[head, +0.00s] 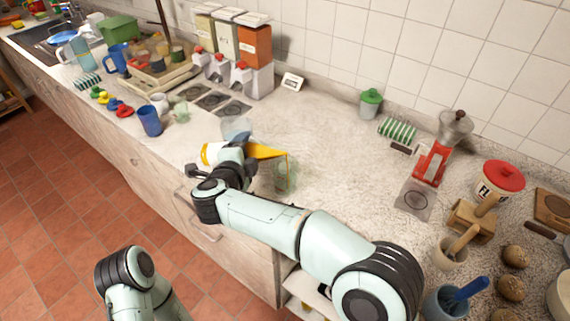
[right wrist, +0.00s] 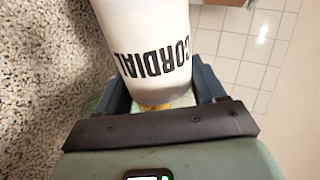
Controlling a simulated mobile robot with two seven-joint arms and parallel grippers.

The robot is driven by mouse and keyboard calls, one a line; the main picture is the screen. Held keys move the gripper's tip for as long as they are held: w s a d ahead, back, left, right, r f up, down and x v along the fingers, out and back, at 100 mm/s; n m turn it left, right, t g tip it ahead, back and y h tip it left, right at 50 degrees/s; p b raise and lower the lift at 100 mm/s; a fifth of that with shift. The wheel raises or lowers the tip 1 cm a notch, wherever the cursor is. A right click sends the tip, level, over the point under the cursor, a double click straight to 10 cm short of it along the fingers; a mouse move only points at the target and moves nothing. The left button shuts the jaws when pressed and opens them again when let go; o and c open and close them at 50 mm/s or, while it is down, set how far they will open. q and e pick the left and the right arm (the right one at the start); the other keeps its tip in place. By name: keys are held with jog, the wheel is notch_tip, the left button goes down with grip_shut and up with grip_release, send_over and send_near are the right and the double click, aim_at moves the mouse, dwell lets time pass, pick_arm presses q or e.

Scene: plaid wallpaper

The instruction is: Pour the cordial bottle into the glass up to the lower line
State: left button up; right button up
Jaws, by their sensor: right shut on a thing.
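The cordial bottle (right wrist: 152,45) has a white label reading CORDIAL, seen upside down in the right wrist view. My right gripper (right wrist: 165,98) is shut on it, one finger on each side. In the head view the bottle (head: 268,152) lies tipped nearly level, with its yellow-orange narrow end pointing right. That end is above the clear greenish glass (head: 284,179) on the counter. A thin yellow-orange line runs down from it at the glass. The level inside and the marked lines are too small to tell. My left gripper is out of view; only part of that arm shows.
A clear bluish vessel (head: 236,127) stands just behind the bottle. A blue cup (head: 149,121) and small mugs are to the left, and dispensers (head: 240,45) at the back. A red grinder (head: 432,163) stands right. The counter beyond the glass is clear.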

jog(key=shift+m+b, duration=0.3)
jog(key=shift+b, duration=0.05)
dwell(2.6)
jog(key=shift+r, duration=0.1)
